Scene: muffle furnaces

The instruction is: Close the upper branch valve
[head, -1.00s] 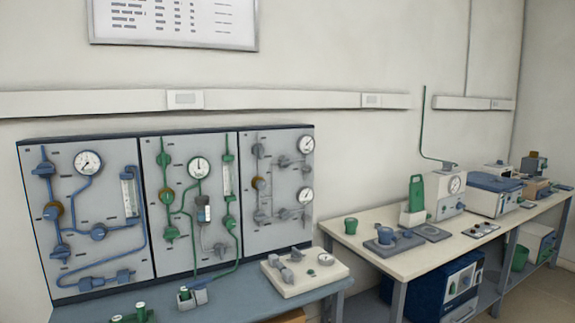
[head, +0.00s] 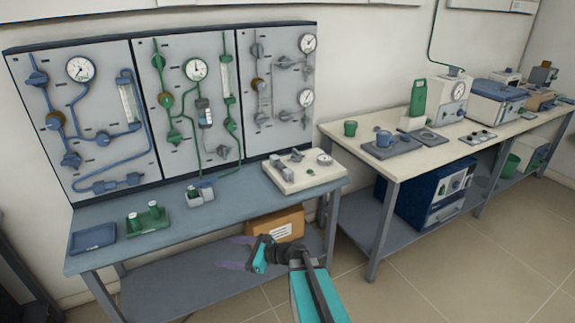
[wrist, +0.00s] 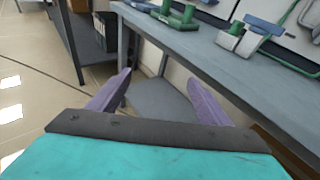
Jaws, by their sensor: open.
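The grey-piped right panel (head: 272,135) has two side branches, each with a gauge. A grey valve (head: 283,62) sits on its upper branch beside the upper gauge (head: 308,43). Another grey valve (head: 281,116) sits on the lower branch beside the lower gauge (head: 306,97). The valve handles are too small to read their settings. My gripper (head: 232,252) is low in front of the blue-grey bench, well below and apart from the panels. In the wrist view its purple fingers (wrist: 158,78) are spread with nothing between them.
The bench (head: 235,203) holds a blue tray (head: 93,237), a green stand (head: 148,219) and a white valve block (head: 300,180). A cardboard box (head: 275,224) is on the shelf below. The blue-piped panel (head: 85,125) and green-piped panel (head: 190,105) stand left.

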